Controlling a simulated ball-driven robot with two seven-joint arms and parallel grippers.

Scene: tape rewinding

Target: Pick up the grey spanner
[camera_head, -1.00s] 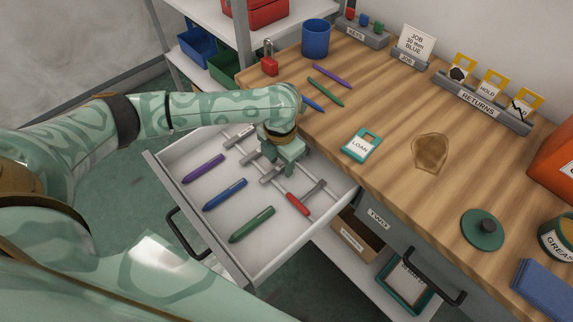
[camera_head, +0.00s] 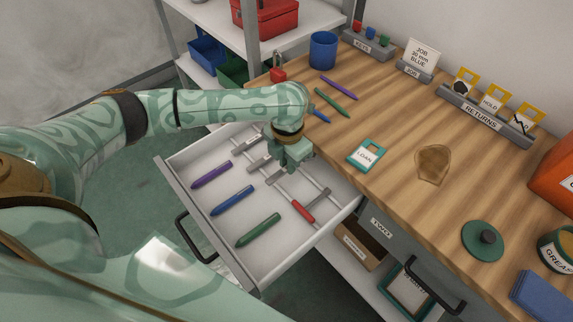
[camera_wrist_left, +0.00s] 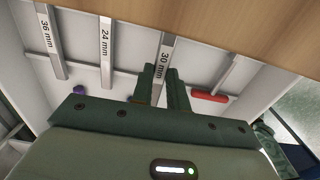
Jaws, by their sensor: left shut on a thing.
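Grey spanners labelled 36 mm (camera_wrist_left: 50,42), 24 mm (camera_wrist_left: 106,46) and 30 mm (camera_wrist_left: 168,56) lie side by side in the left wrist view. My left gripper (camera_wrist_left: 163,84) is shut on the 30 mm one, with a finger on each side of it. In the head view my left gripper (camera_head: 291,163) points down into the open drawer (camera_head: 257,270), towards its back right. It hides most of the held spanner there, and I cannot tell whether that spanner is clear of the drawer floor. My right gripper is not in view.
Purple (camera_head: 212,174), blue (camera_head: 233,200) and green (camera_head: 258,230) tools lie in the drawer. A red-handled tool (camera_head: 303,211) lies right of the gripper. The wooden worktop (camera_head: 390,190) borders the drawer, with a LOAN tag (camera_head: 367,154) on it.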

